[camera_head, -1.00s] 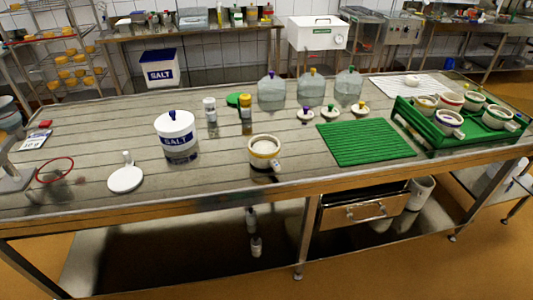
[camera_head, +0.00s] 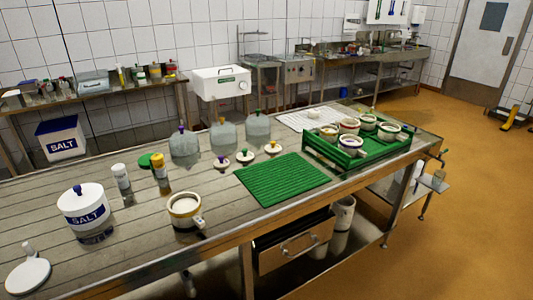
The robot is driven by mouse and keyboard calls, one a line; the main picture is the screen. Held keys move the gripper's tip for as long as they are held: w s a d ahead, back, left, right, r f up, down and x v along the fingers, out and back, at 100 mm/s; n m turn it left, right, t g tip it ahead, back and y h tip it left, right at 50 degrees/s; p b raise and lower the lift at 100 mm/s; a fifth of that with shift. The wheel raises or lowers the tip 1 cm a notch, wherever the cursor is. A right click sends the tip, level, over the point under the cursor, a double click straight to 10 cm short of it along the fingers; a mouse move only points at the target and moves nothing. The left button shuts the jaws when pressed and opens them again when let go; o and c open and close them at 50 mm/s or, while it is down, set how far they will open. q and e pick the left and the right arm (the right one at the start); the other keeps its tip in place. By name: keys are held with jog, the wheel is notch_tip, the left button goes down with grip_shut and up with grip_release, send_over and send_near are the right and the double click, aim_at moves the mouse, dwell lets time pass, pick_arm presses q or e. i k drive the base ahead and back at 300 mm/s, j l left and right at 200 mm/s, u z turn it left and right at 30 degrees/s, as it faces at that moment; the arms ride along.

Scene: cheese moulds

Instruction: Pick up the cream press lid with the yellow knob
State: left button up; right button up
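The cream press lid with the yellow knob (camera_head: 273,149) lies on the steel table, just behind the green ribbed mat's back edge. It is the rightmost of three cream lids in a row. To its left are the lid with the green knob (camera_head: 245,157) and the lid with the purple knob (camera_head: 221,163). The three lie apart from one another, knobs up. Neither of my grippers is in view.
The green mat (camera_head: 282,181) is bare. A green crate (camera_head: 350,162) with several moulds stands to its right. A white mould with a yellow band (camera_head: 186,210), a salt tub (camera_head: 84,208), bottles and three clear jugs (camera_head: 257,127) stand on the table. Orange floor (camera_head: 460,220) is open at right.

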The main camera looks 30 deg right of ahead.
aim_at(272, 148)
jog(key=i+l, duration=0.2)
jog(key=l, duration=0.2)
jog(key=i+l+z, duration=0.1)
jog(key=l, duration=0.35)
jog(key=i+l, duration=0.25)
jog(key=l, duration=0.15)
